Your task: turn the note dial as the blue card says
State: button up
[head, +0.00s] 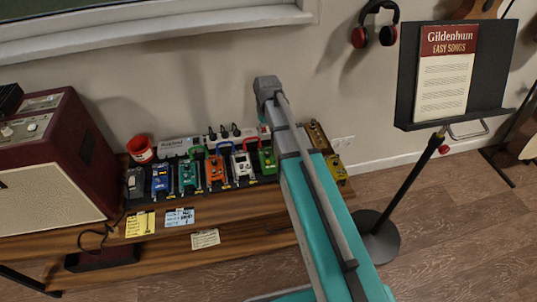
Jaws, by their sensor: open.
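The blue card (179,217) lies on the wooden bench in front of the row of pedals, between a yellow card and a cream card. Its writing is too small to read. Several pedals with small knobs stand in the row, among them a blue pedal (162,180), an orange pedal (215,171) and a white pedal (242,166). I cannot tell which knob is the note dial. My teal and grey arm reaches over the right part of the row and hides some of it. My gripper does not show.
A yellow card (140,224) and a cream card (205,239) lie on the bench (250,233). A dark red amplifier (50,160) stands left, beside a red cup (141,149). A music stand (407,95) and its round base (376,236) are right.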

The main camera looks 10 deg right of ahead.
aim_at(267, 153)
jog(key=shift+f+b, duration=5.45)
jog(key=shift+f, duration=0.3)
grip_shut()
jog(key=shift+d, duration=0.15)
